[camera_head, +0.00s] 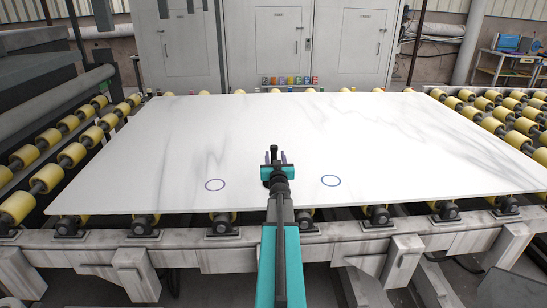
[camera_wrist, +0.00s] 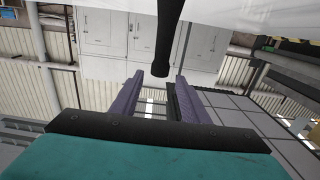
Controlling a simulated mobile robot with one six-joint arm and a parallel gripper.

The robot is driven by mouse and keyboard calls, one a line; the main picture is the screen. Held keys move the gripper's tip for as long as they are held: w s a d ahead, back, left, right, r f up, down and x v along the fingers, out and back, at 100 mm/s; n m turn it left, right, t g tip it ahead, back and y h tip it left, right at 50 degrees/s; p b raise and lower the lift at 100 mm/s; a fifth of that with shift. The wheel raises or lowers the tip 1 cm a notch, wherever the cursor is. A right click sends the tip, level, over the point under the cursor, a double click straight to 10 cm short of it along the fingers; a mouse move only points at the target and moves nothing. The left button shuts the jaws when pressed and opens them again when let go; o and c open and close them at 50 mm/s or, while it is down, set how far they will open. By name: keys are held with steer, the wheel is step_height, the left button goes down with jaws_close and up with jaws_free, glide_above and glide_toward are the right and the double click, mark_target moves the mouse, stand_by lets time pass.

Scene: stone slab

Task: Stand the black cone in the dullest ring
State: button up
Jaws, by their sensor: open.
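The black cone (camera_wrist: 165,35) shows in the upside-down wrist view, its narrow end pointing toward the gap between my fingertips. In the head view a dark upright shape (camera_head: 274,151), likely the cone, stands between or just beyond the fingers; its base is hidden. My gripper (camera_head: 276,157) is open over the front middle of the slab, with purple fingers, also in the wrist view (camera_wrist: 161,80). Two thin ring outlines lie on the slab: the left ring (camera_head: 215,185) is greyish purple-blue, and the right ring (camera_head: 331,180) looks a stronger blue. Both look empty.
The white veined stone slab (camera_head: 400,130) lies on yellow rollers (camera_head: 72,153) and is largely bare. Small coloured items (camera_head: 288,81) stand beyond its far edge before grey cabinets (camera_head: 270,45). My arm hides part of the slab's front edge.

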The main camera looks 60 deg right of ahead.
steer(key=shift+s+a, duration=0.3)
steer(key=shift+a, duration=0.1)
stand_by(0.6)
